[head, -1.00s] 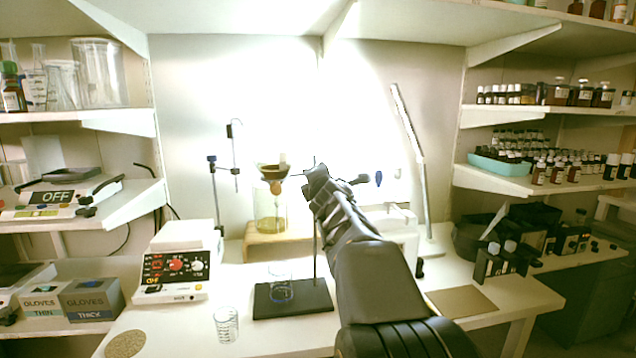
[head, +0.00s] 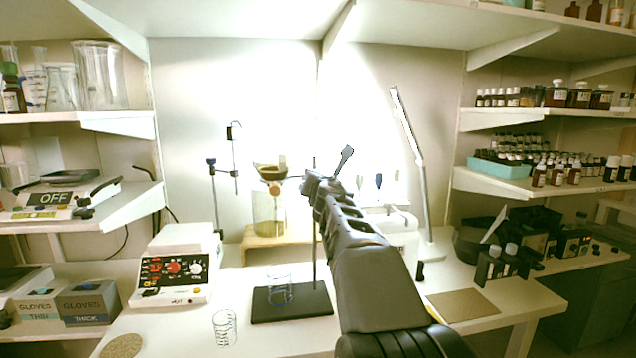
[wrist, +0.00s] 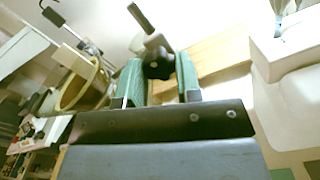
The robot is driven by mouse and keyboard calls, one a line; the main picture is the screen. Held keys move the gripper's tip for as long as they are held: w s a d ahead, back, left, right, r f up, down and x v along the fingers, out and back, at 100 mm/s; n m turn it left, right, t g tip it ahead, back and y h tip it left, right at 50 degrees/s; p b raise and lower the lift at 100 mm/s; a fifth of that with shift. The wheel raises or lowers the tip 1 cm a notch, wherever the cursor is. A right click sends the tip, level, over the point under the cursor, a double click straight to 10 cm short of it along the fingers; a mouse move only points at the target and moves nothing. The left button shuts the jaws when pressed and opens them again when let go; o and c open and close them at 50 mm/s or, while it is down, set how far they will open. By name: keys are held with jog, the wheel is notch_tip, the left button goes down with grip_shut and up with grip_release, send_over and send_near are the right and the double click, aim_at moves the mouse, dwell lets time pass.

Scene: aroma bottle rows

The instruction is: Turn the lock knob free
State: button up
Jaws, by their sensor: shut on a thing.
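The dark lock knob (wrist: 158,62) shows in the wrist view, with a grey metal piece and a short rod rising beyond it. My gripper (wrist: 160,78) is shut on the knob, with one green finger pad on each side of it. In the head view my gripper (head: 310,186) is at the upright rod (head: 314,245) of a stand with a black base (head: 310,308). There the knob is hidden by my gripper and arm.
A glass vessel (head: 268,215) stands on a wooden block (head: 255,240) left of the rod. A beaker (head: 280,290) stands on the black base, another (head: 224,327) nearer the front. A control box (head: 175,265) is at left; a lamp arm (head: 407,130) is behind my arm.

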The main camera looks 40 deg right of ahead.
jog(key=shift+r+n, duration=0.1)
jog(key=shift+n, duration=0.4)
jog(key=o, duration=0.9)
jog(key=shift+o, duration=0.2)
jog(key=p+v, duration=0.1)
jog(key=v, duration=1.2)
jog(key=shift+s+p, duration=0.4)
jog(key=shift+a, duration=0.15)
